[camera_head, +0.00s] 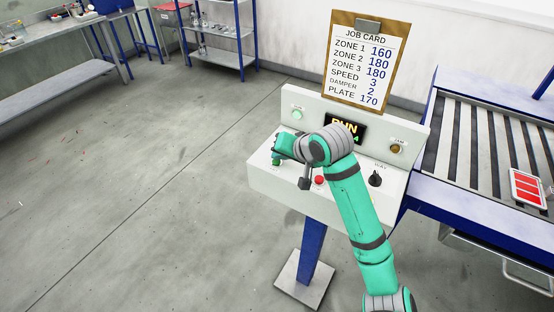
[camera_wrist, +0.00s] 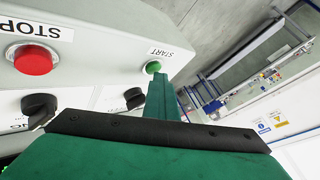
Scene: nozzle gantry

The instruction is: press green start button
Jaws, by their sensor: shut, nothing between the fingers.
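The green start button (camera_wrist: 153,67) sits beside its START label on the pale console (camera_head: 262,182). In the wrist view the fingertips of my gripper (camera_wrist: 158,78) are shut and empty, and overlap the button's lower edge. I cannot tell whether they touch it or press it. In the head view my gripper (camera_head: 279,155) is over the left part of the console's sloped face, and the button is mostly hidden by it.
The red stop button (camera_wrist: 33,60) is beside the start button; it also shows in the head view (camera_head: 319,180). A black knob (camera_head: 375,179) is at the right. A display (camera_head: 345,127) reads RUN. A green lamp (camera_head: 297,114) and job card (camera_head: 366,62) are behind. A roller conveyor (camera_head: 480,140) stands right.

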